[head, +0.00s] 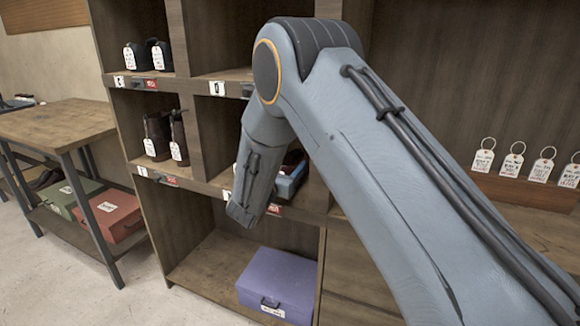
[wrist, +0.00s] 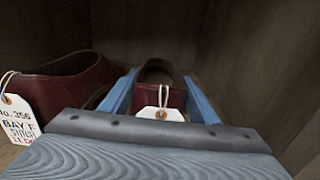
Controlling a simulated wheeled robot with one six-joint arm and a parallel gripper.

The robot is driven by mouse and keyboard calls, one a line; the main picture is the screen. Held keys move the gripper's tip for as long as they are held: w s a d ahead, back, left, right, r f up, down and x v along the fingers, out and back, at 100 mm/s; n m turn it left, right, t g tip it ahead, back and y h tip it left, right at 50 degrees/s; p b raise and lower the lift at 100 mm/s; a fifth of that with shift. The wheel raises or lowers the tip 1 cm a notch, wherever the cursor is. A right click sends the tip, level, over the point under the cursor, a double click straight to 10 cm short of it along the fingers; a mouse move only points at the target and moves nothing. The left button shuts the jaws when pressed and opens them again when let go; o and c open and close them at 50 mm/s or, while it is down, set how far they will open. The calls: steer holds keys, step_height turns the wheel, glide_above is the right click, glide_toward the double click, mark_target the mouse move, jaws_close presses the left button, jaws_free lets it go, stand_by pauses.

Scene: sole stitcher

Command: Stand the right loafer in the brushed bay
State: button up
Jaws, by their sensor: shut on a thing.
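My gripper (wrist: 160,100) is shut on a burgundy loafer (wrist: 158,72), with one blue finger along each side of it. The heel of this loafer faces my wrist camera, and a white tag (wrist: 160,114) hangs from it. A second burgundy loafer (wrist: 65,80) stands just to the left, with a tag (wrist: 18,120) that reads No. 356 and Bay F. In the head view my gripper (head: 288,184) is inside a middle shelf bay, partly behind my arm. Dark red leather shows above it. The loafers' soles are hidden in the wrist view.
Bay walls stand close around the loafers. Dark boots (head: 165,132) stand in the bay to the left, and dark shoes (head: 147,54) above them. A purple box (head: 277,283) lies in the bay below. Tags on rings (head: 513,160) hang at right. A wooden table (head: 60,122) stands at left.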

steer(key=o, duration=1.4)
steer(key=v, duration=1.2)
steer(key=shift+d, duration=0.15)
